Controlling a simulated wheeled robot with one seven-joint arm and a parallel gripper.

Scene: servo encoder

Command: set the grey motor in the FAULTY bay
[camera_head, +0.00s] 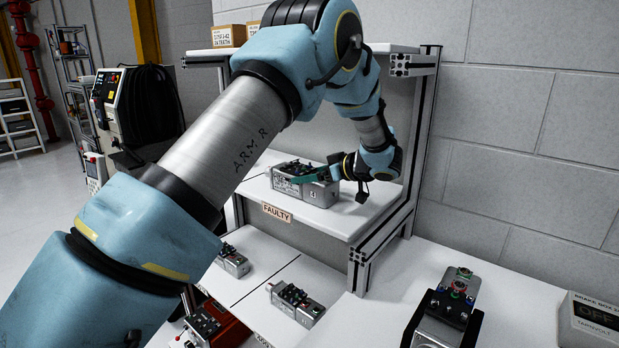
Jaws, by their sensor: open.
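A grey motor (322,194) with dark connectors on top and a "4" on its end lies on the white shelf (352,221) that carries the FAULTY label (276,213) on its front edge. It appears to rest on the shelf surface. My gripper (308,175) reaches in from the right, its teal fingers at the top of this motor. The gripper is open. Whether the fingers touch the motor cannot be told, and my arm hides part of the bay's left side.
The lower shelf holds two other grey motors, one at the left (232,261) and one nearer the middle (297,303). Another unit sits in a black fixture (440,318) on the bench at right, beside a brake box (592,322). A shelf post (385,235) stands right of the bay.

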